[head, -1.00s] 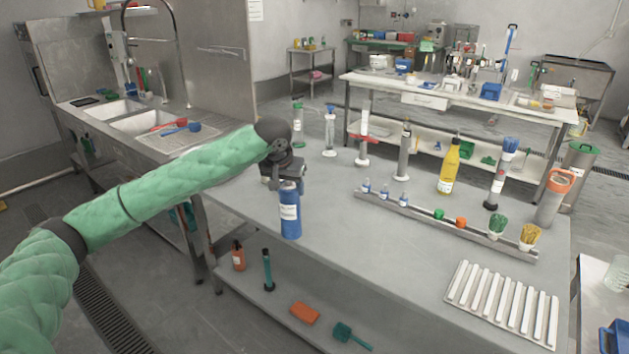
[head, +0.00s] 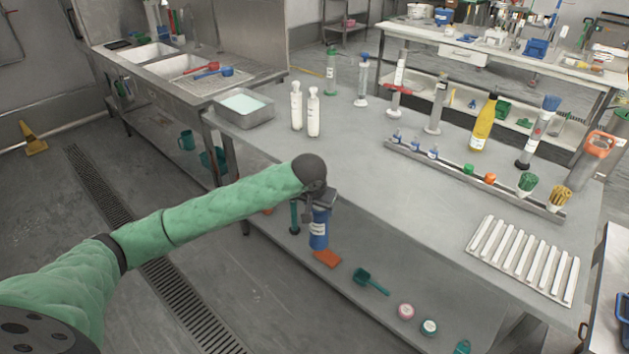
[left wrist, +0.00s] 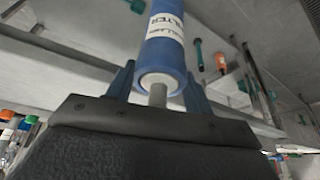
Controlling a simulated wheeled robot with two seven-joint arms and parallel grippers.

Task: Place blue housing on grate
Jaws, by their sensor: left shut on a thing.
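The blue housing (head: 319,232) is a blue cylinder with a white label. My left gripper (head: 319,209) is shut on it at its top end and holds it roughly upright, in front of the table's near edge in the head view. In the left wrist view the blue housing (left wrist: 163,50) sits between the two fingers of the left gripper (left wrist: 158,82). The grate (head: 522,260) is a pale slatted rack lying on the table at the front right, well to the right of the housing. Its slats are bare. My right gripper is in no view.
A metal rail (head: 475,180) with small bottles, caps and brushes runs across the table. Two white bottles (head: 313,112) and a metal tray (head: 272,112) stand at the left. The table's front middle is clear. A lower shelf (head: 385,285) holds small items.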

